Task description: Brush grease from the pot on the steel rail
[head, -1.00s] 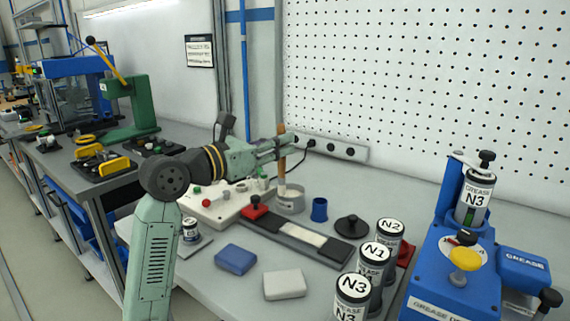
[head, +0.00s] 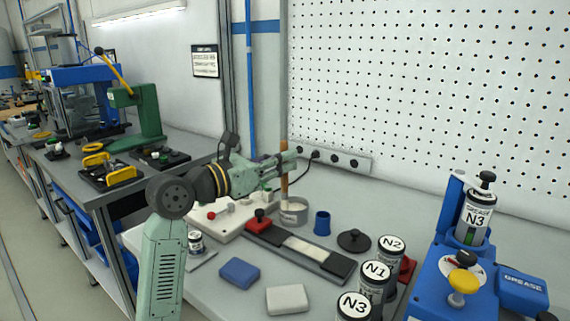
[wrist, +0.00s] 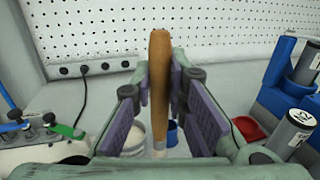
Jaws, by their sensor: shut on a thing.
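My gripper (head: 285,165) is shut on the wooden handle of a brush (head: 284,185), which stands upright. The brush handle also shows between the purple pads in the wrist view (wrist: 159,75). The brush's lower end is over or in the grey grease pot (head: 294,213); its bristles are hidden, so I cannot tell whether they touch the grease. The pot shows partly behind the left finger in the wrist view (wrist: 133,140). The steel rail (head: 306,246), a pale strip on a dark base with a red clamp (head: 258,220) at its left end, lies in front of the pot.
A blue cup (head: 322,223) and a black lid (head: 354,241) stand right of the pot. Labelled cans (head: 376,270) and a blue grease dispenser (head: 440,275) are at the right. A blue block (head: 239,272) and a white block (head: 287,299) lie in front. A white fixture (head: 214,222) is at the left.

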